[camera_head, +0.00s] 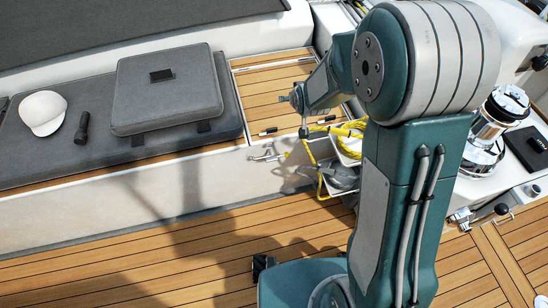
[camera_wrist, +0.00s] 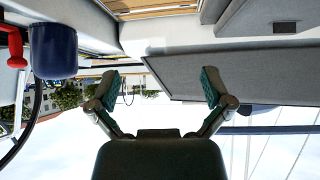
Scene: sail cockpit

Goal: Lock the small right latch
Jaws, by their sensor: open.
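Two small black-handled fittings lie at the front edge of the slatted wooden locker lid (camera_head: 275,95) in the head view. The right one (camera_head: 326,119) sits close to the yellow rope, and the left one (camera_head: 267,131) is above a metal fitting (camera_head: 267,153) on the bench front. They look like latches, but are too small to tell whether locked. My gripper (camera_wrist: 158,88) is open and empty in the wrist view, its two green-padded fingers spread wide. No latch is recognisable between or near them there. In the head view I cannot make out its fingers.
A grey cushion (camera_head: 168,88), a white cap (camera_head: 43,112) and a black torch (camera_head: 82,128) lie on the left bench. Yellow rope (camera_head: 350,130) hangs right of the lid. A winch (camera_head: 490,130) stands at right. A blue cup (camera_wrist: 52,50) shows in the wrist view.

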